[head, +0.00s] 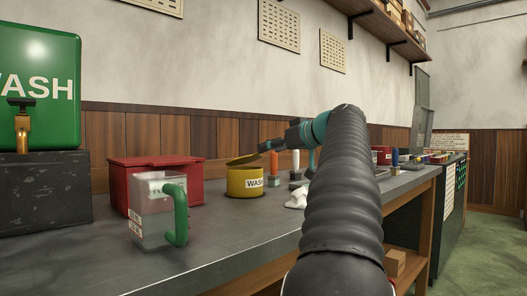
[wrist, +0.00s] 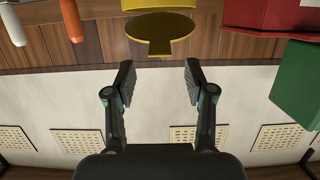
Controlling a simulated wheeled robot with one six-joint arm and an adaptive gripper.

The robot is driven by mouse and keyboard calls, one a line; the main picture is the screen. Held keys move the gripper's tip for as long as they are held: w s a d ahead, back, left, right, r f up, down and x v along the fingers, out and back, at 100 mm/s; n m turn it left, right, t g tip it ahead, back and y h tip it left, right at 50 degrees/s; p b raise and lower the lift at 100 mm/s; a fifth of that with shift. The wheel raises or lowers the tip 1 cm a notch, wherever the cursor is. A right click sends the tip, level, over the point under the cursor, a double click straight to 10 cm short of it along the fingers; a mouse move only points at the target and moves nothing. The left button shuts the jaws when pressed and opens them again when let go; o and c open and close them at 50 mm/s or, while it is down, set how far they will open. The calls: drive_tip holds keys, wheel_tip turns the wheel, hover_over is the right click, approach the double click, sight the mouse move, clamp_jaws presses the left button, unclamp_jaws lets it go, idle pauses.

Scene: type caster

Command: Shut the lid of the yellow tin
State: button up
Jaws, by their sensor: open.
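In the wrist view, which looks upside down, the lid (wrist: 160,27) is a dark yellow disc with a small tab, and part of the tin (wrist: 158,4) shows at the top edge. My gripper (head: 265,147) is just above and right of the lid in the head view. In the wrist view my gripper (wrist: 159,80) is open and empty, its fingers apart from the lid.
Upright tools with white (head: 296,160) and orange (head: 275,162) handles stand right of the tin. A white crumpled cloth (head: 297,199) lies nearby.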

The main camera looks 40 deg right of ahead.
sight(247, 159)
drive_tip(key=v, duration=0.7)
